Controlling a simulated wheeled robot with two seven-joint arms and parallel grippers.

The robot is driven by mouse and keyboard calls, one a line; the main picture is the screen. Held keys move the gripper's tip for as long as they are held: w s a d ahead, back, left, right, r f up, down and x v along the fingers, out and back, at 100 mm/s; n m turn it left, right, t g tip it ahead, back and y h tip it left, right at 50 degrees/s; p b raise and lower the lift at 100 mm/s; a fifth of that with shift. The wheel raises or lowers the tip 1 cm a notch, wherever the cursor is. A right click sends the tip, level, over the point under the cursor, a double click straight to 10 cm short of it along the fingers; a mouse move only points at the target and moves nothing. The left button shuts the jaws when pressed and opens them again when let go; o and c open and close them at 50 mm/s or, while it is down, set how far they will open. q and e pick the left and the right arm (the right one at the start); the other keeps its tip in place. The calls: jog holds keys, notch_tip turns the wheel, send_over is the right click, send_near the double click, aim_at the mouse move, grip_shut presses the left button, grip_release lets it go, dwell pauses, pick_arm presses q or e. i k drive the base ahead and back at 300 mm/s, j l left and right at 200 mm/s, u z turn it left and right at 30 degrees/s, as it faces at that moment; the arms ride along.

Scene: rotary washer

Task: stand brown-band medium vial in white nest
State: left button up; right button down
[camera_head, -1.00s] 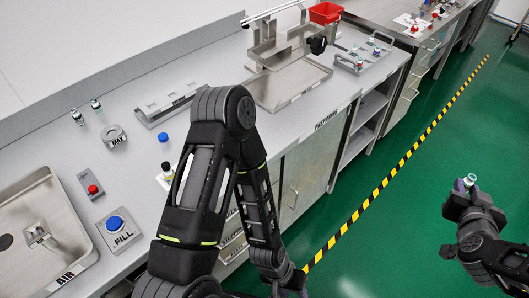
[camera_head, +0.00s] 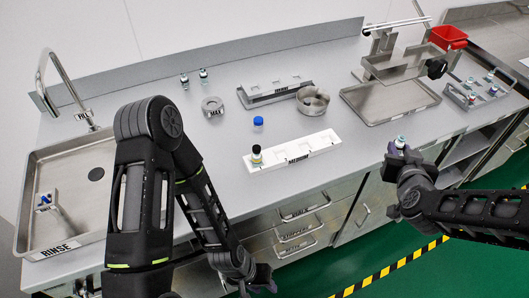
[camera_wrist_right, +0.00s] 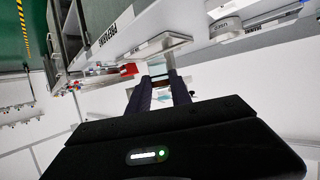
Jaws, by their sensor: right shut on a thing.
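The white nest (camera_head: 318,147) is a long white block with square recesses near the counter's front edge. A dark-capped vial with a yellowish band (camera_head: 256,156) stands at its left end. My right gripper (camera_head: 399,146) is shut on a small vial (camera_head: 400,140) with a pale teal top, held roughly upright, right of the nest near the counter's front edge.
A grey rack (camera_head: 275,92) and a round metal bowl (camera_head: 313,100) stand behind the nest. A blue-capped vial (camera_head: 258,123) stands between rack and nest. A metal tray stand (camera_head: 390,103) is at right, a sink (camera_head: 70,190) at left. Two vials stand at the back.

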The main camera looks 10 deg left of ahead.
aim_at(282, 157)
jog(key=u, duration=1.8)
jog(key=k, duration=0.55)
jog(key=l+u, duration=0.05)
jog(key=l, duration=0.05)
